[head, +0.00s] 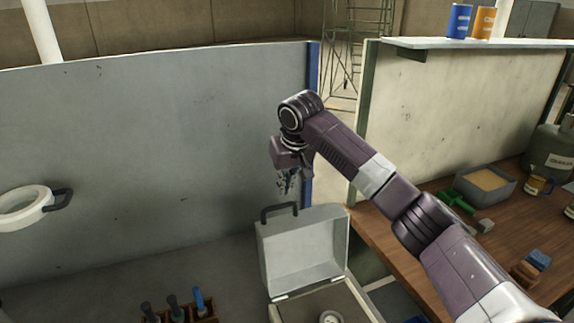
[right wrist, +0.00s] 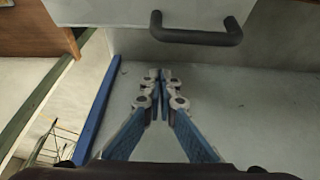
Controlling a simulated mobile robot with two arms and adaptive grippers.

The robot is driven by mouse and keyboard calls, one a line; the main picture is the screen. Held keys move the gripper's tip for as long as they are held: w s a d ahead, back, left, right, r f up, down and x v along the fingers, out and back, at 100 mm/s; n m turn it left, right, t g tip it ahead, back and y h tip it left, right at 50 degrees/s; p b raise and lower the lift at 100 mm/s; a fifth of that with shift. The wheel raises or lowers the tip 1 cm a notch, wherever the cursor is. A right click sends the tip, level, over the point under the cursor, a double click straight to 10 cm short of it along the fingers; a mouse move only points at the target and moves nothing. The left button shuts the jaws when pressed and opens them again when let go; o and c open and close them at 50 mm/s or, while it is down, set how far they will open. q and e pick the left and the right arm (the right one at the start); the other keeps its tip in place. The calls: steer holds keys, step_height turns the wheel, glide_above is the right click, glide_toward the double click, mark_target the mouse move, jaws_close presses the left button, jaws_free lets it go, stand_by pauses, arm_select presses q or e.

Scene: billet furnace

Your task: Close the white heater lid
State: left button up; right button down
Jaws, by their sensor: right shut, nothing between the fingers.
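The white heater lid (head: 303,248) stands raised, roughly upright, at the back of an open box-shaped heater (head: 350,300) at the bottom of the head view. A dark handle (head: 280,211) sits on its top edge. My right gripper (head: 286,187) is above and behind this handle, shut and empty, pointing down. In the right wrist view, the closed fingertips (right wrist: 160,76) are below the handle (right wrist: 195,30) in the picture, with a visible gap. The lid (right wrist: 180,10) shows at the top edge there. My left gripper is not in view.
A tall grey panel (head: 150,140) stands behind, with a blue post (head: 313,130) at its end. A rack of tools (head: 180,310) is left of the heater. A wooden bench (head: 420,260) with several items is on the right. A white ring-shaped object (head: 22,208) with a handle is far left.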

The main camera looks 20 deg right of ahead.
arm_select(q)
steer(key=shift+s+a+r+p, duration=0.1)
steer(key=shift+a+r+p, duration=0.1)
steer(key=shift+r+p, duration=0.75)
arm_select(e)
steer(key=s, duration=0.3)
steer(key=shift+s+r, duration=0.2)
steer(key=shift+s, duration=0.2)
